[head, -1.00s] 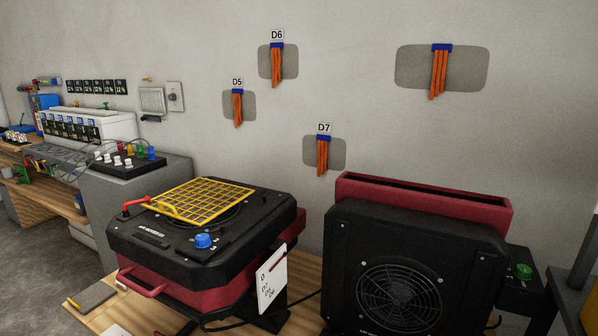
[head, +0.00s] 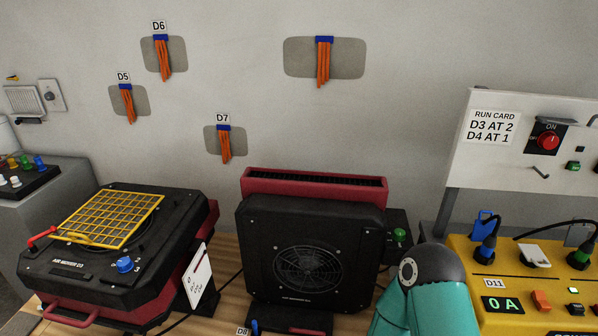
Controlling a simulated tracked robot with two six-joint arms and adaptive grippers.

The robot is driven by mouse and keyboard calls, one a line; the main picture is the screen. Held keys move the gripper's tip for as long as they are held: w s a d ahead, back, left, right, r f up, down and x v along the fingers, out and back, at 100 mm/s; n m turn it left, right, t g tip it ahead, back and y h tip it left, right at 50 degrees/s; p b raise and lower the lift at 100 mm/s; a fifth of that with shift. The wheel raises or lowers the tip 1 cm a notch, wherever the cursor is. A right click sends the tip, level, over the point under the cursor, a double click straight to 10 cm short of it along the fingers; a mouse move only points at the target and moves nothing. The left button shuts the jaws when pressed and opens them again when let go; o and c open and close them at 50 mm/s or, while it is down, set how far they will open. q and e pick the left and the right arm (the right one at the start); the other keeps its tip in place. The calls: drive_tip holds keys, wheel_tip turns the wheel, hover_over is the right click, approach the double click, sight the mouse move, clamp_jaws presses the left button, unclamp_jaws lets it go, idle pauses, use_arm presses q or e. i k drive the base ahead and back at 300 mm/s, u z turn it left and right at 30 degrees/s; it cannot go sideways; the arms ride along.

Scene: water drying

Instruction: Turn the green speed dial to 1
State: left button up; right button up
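The green dial (head: 399,235) sits on a small black box (head: 398,222) at the right side of the black and red fan unit (head: 312,245). Its number marks are too small to read. A teal and dark grey arm link of mine stands just in front of and below the dial, at the bottom right of the head view. No gripper fingers show for either arm. A run card (head: 492,127) on the white panel reads "D3 AT 2" and "D4 AT 1".
A black and red machine with a yellow grille (head: 110,219) and a blue dial (head: 125,265) stands at left. A yellow power box (head: 500,319) showing "0 A" stands at right. The white panel (head: 470,165) carries a red ON knob (head: 548,141). Bare wood (head: 228,285) shows between the machines.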

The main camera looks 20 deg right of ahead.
sight(399, 234)
drive_tip(key=u, duration=2.05)
drive_tip(key=i, duration=0.1)
drive_tip(key=z, duration=3.3)
drive_tip(key=k, duration=0.6)
drive_tip(key=u, duration=0.25)
drive_tip(key=i, duration=1.2)
drive_tip(key=u, duration=0.05)
